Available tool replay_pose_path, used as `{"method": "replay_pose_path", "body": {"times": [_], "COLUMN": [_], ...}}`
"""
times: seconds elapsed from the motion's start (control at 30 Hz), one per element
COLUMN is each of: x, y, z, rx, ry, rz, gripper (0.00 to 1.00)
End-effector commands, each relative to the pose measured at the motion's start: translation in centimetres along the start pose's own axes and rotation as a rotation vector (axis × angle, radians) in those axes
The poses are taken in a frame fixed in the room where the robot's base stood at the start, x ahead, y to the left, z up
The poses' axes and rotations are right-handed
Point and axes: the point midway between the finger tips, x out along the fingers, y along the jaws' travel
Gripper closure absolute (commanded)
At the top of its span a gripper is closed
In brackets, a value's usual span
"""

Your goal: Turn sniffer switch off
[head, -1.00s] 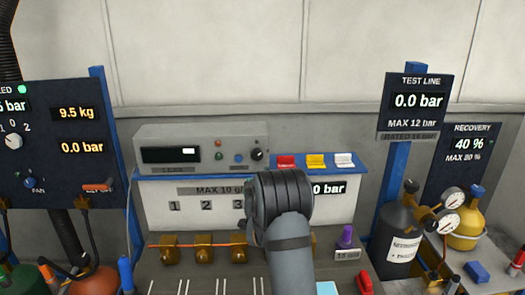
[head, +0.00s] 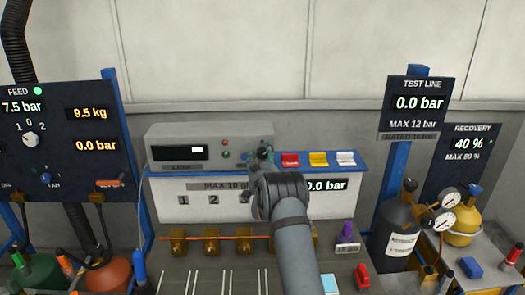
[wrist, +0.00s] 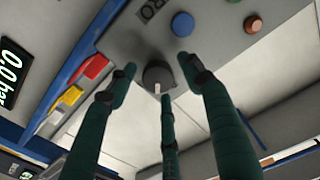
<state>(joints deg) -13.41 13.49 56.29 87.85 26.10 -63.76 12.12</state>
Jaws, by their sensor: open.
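The grey box with a display (head: 180,142) stands on the shelf at the back, its label too blurred to read. Its round black knob, which I take as the sniffer switch, shows in the wrist view (wrist: 155,72), with a pale pointer mark toward the bottom of the picture. My gripper (wrist: 158,78) is open, its dark green fingers spread around the knob. I cannot tell whether they touch it. In the head view my gripper (head: 262,158) is at the right end of the box front and partly hides the knob.
Beside the knob are a blue button (wrist: 183,24) and a red-orange button (wrist: 253,24). Red (head: 290,160), yellow (head: 318,159) and white (head: 345,158) switches sit just right of the box. Brass valves (head: 211,241) line the bench below.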

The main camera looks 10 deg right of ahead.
Motion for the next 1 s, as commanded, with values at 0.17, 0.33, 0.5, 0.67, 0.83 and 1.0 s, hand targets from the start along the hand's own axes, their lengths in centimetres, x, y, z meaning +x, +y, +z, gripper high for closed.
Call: {"method": "replay_pose_path", "body": {"times": [0.17, 0.33, 0.5, 0.67, 0.83, 1.0], "x": [0.48, 0.49, 0.48, 0.47, 0.48, 0.49], "y": [0.06, 0.08, 0.09, 0.09, 0.06, 0.02], "z": [0.0, 0.05, 0.03, 0.02, -0.05, -0.13], "rx": [-0.001, 0.0, 0.0, 0.0, -0.001, -0.001], "ry": [0.0, 0.0, 0.0, 0.0, 0.002, 0.003], "rz": [0.0, 0.0, 0.0, 0.0, -0.001, -0.001], "gripper": [0.49, 0.49, 0.57, 0.66, 0.76, 0.86]}}
